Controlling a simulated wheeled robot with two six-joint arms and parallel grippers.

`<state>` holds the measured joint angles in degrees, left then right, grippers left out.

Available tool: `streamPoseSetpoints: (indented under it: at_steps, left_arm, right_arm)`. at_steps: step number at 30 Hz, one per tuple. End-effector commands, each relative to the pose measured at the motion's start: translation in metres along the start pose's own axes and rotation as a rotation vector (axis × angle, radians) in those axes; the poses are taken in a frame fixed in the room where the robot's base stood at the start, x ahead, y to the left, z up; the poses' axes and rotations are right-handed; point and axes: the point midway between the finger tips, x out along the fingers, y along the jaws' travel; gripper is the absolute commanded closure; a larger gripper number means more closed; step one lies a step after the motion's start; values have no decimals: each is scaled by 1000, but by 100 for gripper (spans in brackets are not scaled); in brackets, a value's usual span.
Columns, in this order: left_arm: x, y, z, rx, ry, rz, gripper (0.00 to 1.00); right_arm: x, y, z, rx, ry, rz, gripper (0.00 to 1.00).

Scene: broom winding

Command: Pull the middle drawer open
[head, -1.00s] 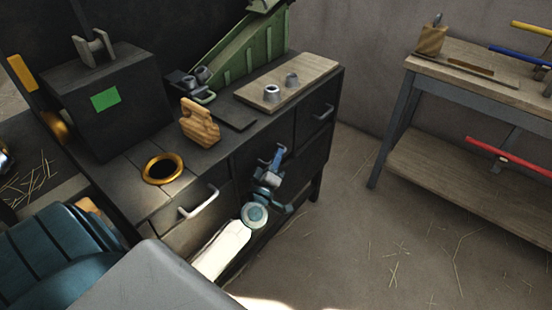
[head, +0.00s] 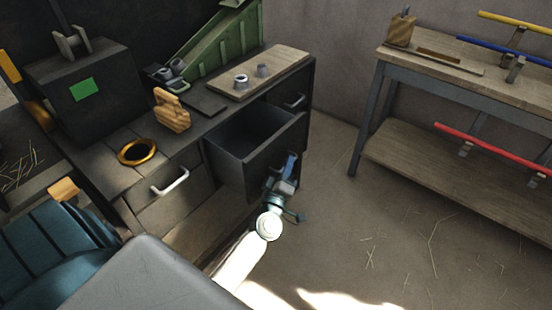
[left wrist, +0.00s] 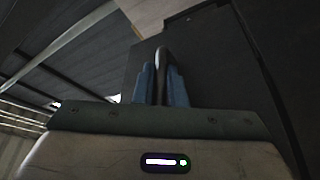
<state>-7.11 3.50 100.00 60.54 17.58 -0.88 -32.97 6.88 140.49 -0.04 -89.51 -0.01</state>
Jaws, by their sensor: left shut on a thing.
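The middle drawer (head: 259,169) of the dark cabinet stands pulled out, and its dark, apparently empty inside shows from above in the head view. My left gripper (head: 286,172) is at the drawer's front, with my pale arm reaching up from below. In the left wrist view its blue fingers (left wrist: 160,86) are closed on both sides of the drawer handle (left wrist: 161,60), a dark upright bar against the dark front. In the head view the gripper mostly hides this handle. My right gripper is not in view.
The left drawer with a white handle (head: 170,182) and the right drawer (head: 293,101) are closed. On the cabinet top are a gold ring (head: 138,152), a wooden block shape (head: 172,110) and a board (head: 258,76). A workbench (head: 440,67) stands right; straw-strewn floor lies between.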

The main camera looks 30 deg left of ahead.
Motion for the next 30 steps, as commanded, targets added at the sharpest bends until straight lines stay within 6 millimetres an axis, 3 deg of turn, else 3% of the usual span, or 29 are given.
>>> streamPoseSetpoints:
  at_steps: [3, 9, 21, 22, 25, 30]
  left_arm:
    - [-8, 11, 17, -6, 2, -3, 100]
    - [-13, 21, 31, -3, 1, -2, 100]
    - [-14, 23, 33, -2, 0, -2, 100]
    - [-14, 23, 33, -2, 0, -2, 87]
    - [-14, 23, 33, -2, 0, -2, 68]
    - [-14, 23, 33, -2, 1, -1, 67]
  right_arm:
    - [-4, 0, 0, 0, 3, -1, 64]
    - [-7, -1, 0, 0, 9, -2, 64]
    - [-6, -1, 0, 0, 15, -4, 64]
    - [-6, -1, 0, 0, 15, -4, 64]
    - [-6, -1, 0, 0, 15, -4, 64]
    - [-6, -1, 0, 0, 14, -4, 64]
